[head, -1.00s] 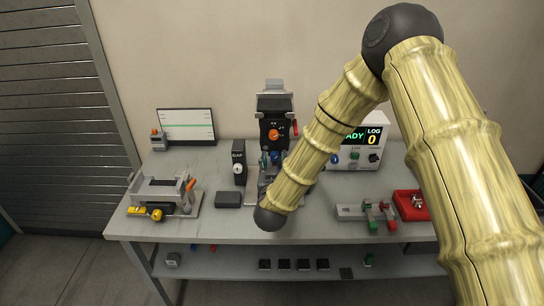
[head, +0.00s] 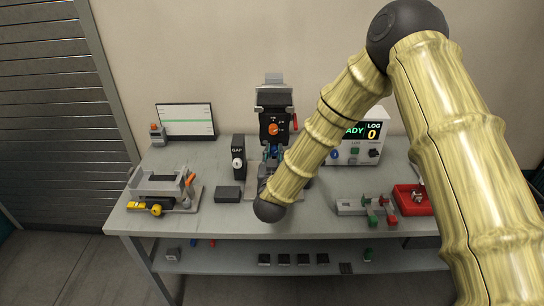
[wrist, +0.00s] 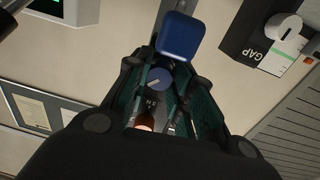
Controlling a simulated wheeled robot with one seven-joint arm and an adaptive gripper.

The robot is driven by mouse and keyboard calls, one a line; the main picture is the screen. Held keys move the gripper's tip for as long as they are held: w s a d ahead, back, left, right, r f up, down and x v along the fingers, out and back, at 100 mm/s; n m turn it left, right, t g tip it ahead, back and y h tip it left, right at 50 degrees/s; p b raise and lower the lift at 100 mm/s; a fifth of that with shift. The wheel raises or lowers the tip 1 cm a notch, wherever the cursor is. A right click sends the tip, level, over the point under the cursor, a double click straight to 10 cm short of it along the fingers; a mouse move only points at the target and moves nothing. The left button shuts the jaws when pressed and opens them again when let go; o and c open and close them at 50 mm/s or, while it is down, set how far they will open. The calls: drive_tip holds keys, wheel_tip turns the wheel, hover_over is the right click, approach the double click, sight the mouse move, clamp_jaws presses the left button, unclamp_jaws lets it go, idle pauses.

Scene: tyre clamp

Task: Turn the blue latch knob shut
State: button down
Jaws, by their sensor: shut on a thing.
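The blue latch knob (wrist: 158,81) is a round disc with a pale pointer line, seen between my fingers in the wrist view. My gripper (wrist: 165,72) has dark teal fingers and is shut on the knob. The fingers hide its sides. In the head view my own forearm covers most of the gripper, and only a little blue and teal shows below the black machine (head: 274,103). An orange dial (head: 273,129) sits on the machine's front.
A blue rounded block (wrist: 181,37) lies just past my fingers in the wrist view. The black GAP box (head: 238,158) stands left of the machine. A dark block (head: 228,194) lies on the bench before it. A clamp fixture (head: 160,188) is at left, a red tray (head: 405,205) at right.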

drive_tip(key=shift+f+m+b, duration=0.15)
drive_tip(key=shift+m+b, duration=0.8)
drive_tip(key=shift+m, duration=0.05)
drive_tip(key=c, duration=1.2)
unclamp_jaws()
drive_tip(key=s, duration=1.2)
drive_tip(key=shift+a+r, duration=0.25)
